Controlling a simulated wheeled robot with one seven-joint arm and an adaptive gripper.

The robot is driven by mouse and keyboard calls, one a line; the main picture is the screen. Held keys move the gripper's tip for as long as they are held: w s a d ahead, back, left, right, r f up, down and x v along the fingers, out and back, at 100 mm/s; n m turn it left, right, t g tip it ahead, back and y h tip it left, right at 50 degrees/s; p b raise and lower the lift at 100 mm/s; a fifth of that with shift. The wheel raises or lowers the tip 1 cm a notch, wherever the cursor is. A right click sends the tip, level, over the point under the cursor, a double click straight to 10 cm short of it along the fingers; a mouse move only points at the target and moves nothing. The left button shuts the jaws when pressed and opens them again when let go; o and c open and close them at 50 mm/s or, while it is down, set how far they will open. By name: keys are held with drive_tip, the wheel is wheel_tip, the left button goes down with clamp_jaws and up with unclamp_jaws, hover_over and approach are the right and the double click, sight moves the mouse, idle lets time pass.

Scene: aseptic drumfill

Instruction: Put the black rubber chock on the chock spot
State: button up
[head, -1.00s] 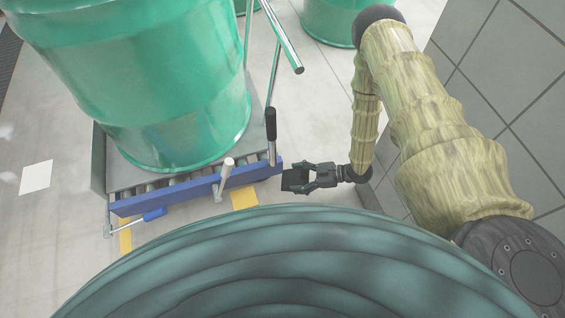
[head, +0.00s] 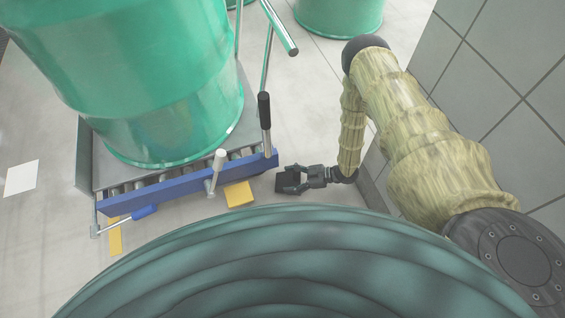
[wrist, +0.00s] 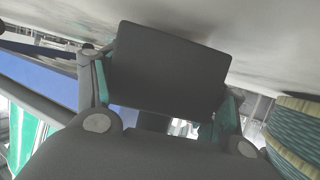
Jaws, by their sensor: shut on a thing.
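The black rubber chock (head: 284,182) is held in my gripper (head: 291,181), to the right of the blue-edged roller conveyor (head: 190,184). In the wrist view the chock (wrist: 172,72) fills the middle as a dark slab between the two fingers of my gripper (wrist: 165,100). My gripper is shut on it. Its height above the floor is hard to judge. Two yellow patches show on the floor: one (head: 239,195) just left of the chock by the conveyor's front edge, the other (head: 115,236) at the far left. I cannot tell which is the chock spot.
A big green drum (head: 150,85) stands on the conveyor. A black-gripped lever (head: 264,120) and a white-knobbed lever (head: 217,165) rise from the conveyor's front side. A grey tiled wall (head: 500,70) is close on the right. Bare floor (head: 310,95) lies behind the gripper.

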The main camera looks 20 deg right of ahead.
sight(283, 165)
drive_tip(key=w+b, duration=0.2)
drive_tip(key=w, duration=0.4)
drive_tip(key=shift+w+a, duration=0.1)
drive_tip(key=shift+a, duration=0.05)
drive_tip(key=w+b, duration=0.1)
drive_tip(key=w, duration=0.2)
drive_tip(key=shift+w+f, duration=0.15)
drive_tip(key=shift+w, duration=0.2)
drive_tip(key=shift+w+f+b, duration=0.1)
drive_tip(key=shift+f+b, duration=0.35)
drive_tip(key=shift+b, duration=0.2)
drive_tip(key=shift+f, duration=0.2)
drive_tip(key=o, duration=1.4)
drive_tip(key=shift+r, duration=0.1)
